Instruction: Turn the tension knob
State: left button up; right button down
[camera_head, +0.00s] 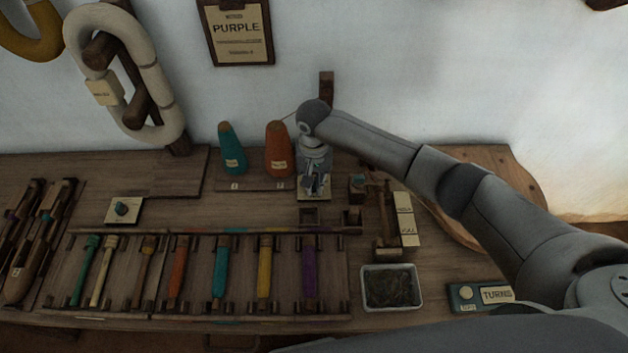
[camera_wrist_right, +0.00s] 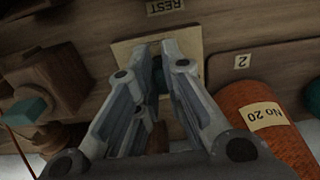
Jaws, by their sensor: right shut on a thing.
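My right gripper (camera_head: 314,186) reaches down over a small pale plate at the back of the wooden bench, just right of the orange cone. The pale plate (camera_wrist_right: 125,52) lies under the knob. The fingers hide most of the knob, so its turn angle cannot be told. My left gripper is not in view.
An orange cone (camera_head: 278,150) and a teal cone (camera_head: 231,148) stand left of my gripper. A wooden device with a teal block (camera_head: 357,183) is close on the right. Several coloured bobbins lie in a front rack.

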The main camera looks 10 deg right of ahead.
jog(key=n+p, duration=0.2)
jog(key=p, duration=0.1)
jog(key=shift+r+n, duration=0.2)
jog(key=shift+n, duration=0.1)
jog(key=n+p, duration=0.2)
jog(key=n, duration=0.1)
jog(key=shift+d+n, duration=0.2)
jog(key=shift+n, duration=0.1)
jog(key=n+p, duration=0.1)
jog(key=n, duration=0.1)
jog(key=shift+f+n, duration=0.1)
jog(key=shift+n, duration=0.2)
jog(key=shift+w+d+f+n+p, duration=0.1)
jog(key=shift+n+p, duration=0.2)
jog(key=shift+n, duration=0.5)
jog(key=shift+w+d+n+p, duration=0.1)
jog(key=shift+n+p, duration=0.2)
jog(key=shift+n, duration=0.5)
jog(key=shift+a, duration=0.1)
jog(key=c, duration=1.5)
grip_release()
jog(key=shift+c, duration=0.2)
